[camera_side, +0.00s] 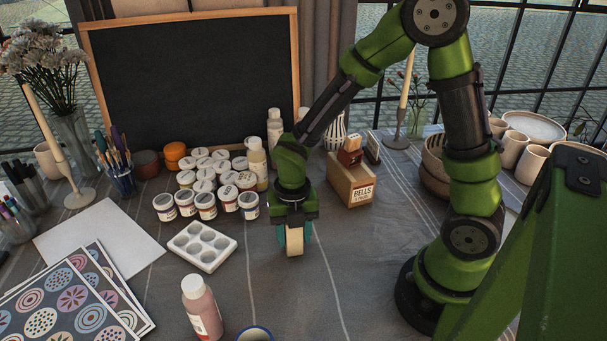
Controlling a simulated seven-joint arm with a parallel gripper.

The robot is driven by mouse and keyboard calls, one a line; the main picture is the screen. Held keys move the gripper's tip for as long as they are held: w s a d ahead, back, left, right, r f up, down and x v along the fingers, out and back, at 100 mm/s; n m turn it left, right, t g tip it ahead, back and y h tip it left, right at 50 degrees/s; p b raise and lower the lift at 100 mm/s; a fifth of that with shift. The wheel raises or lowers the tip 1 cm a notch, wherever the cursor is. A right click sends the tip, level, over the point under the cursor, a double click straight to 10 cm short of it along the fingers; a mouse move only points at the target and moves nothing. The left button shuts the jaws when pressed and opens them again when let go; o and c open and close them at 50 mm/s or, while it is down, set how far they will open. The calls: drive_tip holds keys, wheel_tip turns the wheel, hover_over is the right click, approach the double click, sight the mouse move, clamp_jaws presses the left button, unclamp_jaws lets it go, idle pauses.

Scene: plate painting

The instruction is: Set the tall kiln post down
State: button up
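The tall kiln post (294,241) looks like a pale, upright cream-coloured piece. My gripper (294,232) points down near the middle of the table, with its teal fingers on either side of the post, shut on it. The post's upper part is hidden between the fingers. Its lower end is at or just above the grey cloth (340,255); I cannot tell whether it touches.
A white paint palette (202,247) and a cluster of paint jars (206,204) stand to the left. A wooden box marked BELLS (350,185) stands to the right. A pink bottle (202,308) and a blue-rimmed cup (255,334) are in front. Cloth right of the gripper is clear.

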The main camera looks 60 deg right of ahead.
drive_tip(key=o, duration=0.3)
drive_tip(key=shift+o, duration=0.2)
drive_tip(key=shift+r, duration=0.1)
wheel_tip(320, 180, up, 11)
drive_tip(key=shift+r, duration=0.7)
drive_tip(key=shift+s+d+r+m, duration=0.15)
drive_tip(key=shift+r+m, duration=0.2)
drive_tip(key=shift+m, duration=0.45)
drive_tip(key=s+r+m+t+y, duration=0.1)
drive_tip(key=s+r+m+t, duration=0.2)
drive_tip(key=m, duration=1.1)
drive_tip(key=s+d+r+m+t+y, duration=0.1)
drive_tip(key=s+r+m+t, duration=0.3)
drive_tip(key=m, duration=1.1)
drive_tip(key=shift+d+r+m, duration=0.2)
drive_tip(key=shift+r+m, duration=0.1)
drive_tip(key=shift+r, duration=0.5)
